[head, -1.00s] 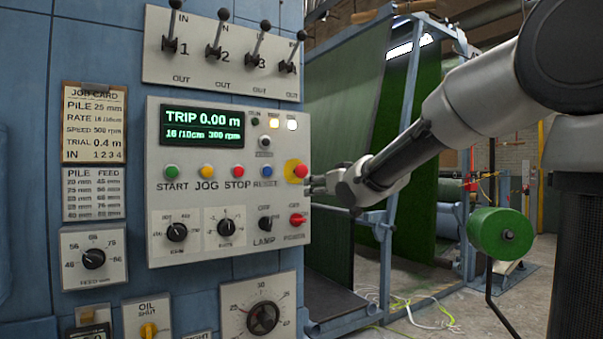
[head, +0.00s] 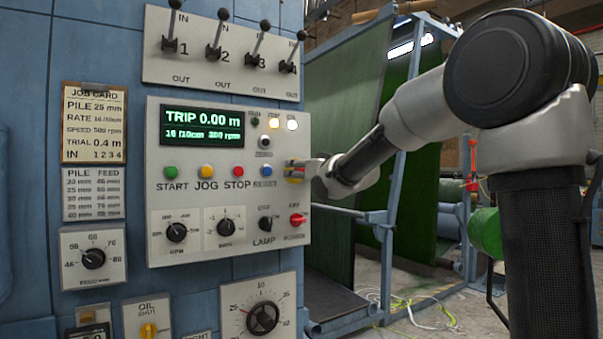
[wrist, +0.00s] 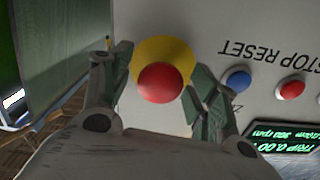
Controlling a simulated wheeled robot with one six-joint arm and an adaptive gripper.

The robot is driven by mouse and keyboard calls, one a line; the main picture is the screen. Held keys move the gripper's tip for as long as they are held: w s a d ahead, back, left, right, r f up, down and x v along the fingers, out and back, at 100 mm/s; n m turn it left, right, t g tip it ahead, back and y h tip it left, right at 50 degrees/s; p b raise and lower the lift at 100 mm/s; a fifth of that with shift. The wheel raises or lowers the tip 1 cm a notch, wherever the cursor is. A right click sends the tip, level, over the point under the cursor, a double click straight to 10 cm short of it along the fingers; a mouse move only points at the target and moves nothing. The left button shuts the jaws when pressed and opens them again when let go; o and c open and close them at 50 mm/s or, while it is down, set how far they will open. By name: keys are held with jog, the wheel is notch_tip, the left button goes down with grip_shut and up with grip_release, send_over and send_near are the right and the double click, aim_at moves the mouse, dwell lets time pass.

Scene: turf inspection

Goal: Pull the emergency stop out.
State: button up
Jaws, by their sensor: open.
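The emergency stop is a red mushroom button (wrist: 160,82) on a yellow round backing (wrist: 163,50). In the wrist view it lies between the two fingers of my gripper (wrist: 152,85), which are open, one on each side. I cannot tell whether a finger touches it. In the head view my gripper (head: 308,170) is at the right edge of the control panel (head: 190,105) and hides most of the button; part of the yellow backing (head: 292,178) still shows.
The blue reset button (head: 266,171) and red stop button (head: 238,171) are close to the left of the emergency stop. A red power knob (head: 297,219) is below it. Lever switches (head: 258,45) stick out above. Open floor with loose cables (head: 430,312) lies to the right.

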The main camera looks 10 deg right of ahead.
jog(key=shift+c, duration=0.2)
grip_shut()
jog(key=shift+v, duration=0.9)
jog(key=shift+f, duration=0.1)
jog(key=shift+o, duration=0.2)
grip_release()
